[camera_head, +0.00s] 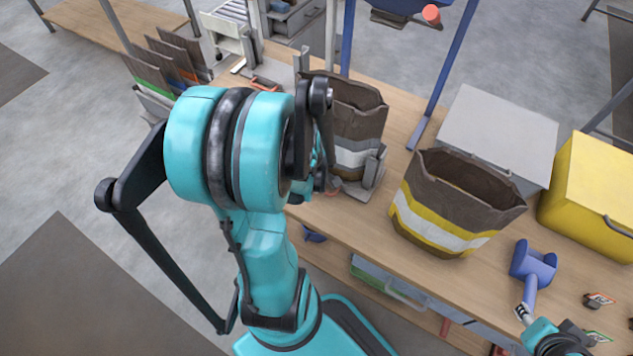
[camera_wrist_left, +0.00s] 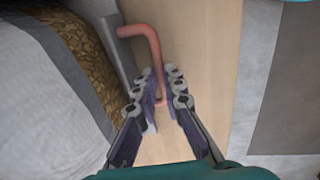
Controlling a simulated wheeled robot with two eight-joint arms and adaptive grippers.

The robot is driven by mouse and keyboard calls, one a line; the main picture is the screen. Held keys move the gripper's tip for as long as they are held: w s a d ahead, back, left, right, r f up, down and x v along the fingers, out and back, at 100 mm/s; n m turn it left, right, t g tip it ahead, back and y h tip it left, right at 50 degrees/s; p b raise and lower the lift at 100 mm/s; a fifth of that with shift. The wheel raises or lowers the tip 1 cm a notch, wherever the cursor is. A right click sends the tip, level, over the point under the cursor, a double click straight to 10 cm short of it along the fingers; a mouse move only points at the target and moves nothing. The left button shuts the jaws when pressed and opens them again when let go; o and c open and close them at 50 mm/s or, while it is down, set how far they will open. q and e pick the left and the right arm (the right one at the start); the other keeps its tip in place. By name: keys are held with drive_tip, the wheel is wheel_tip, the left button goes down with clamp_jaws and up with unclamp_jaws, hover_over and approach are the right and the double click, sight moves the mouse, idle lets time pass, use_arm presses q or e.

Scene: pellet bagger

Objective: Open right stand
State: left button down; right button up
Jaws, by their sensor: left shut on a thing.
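The stand (camera_head: 371,173) shows as grey upright parts beside a brown paper bag (camera_head: 358,110) with white and grey bands. My left arm covers much of this area in the head view. In the left wrist view, a bent red handle (camera_wrist_left: 155,45) extends from a grey plate (camera_wrist_left: 121,55). My left gripper (camera_wrist_left: 161,90) is shut on the lower end of this handle. My right gripper (camera_head: 523,313) is at the lower right, by the handle of a blue scoop (camera_head: 534,262); its finger state is unclear.
An open brown bag with yellow and white bands (camera_head: 450,212) stands on the wooden table (camera_head: 350,222). A grey box (camera_head: 500,130) and a yellow box (camera_head: 595,190) stand behind. Folded bags (camera_head: 180,58) are at the upper left. Blue posts (camera_head: 450,70) rise behind the bags.

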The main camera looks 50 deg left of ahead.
use_arm(q)
drive_tip(key=c, duration=1.6)
unclamp_jaws()
wheel_tip(320, 180, up, 12)
drive_tip(key=s, duration=0.2)
drive_tip(key=shift+d, duration=0.35)
drive_tip(key=shift+f, duration=0.15)
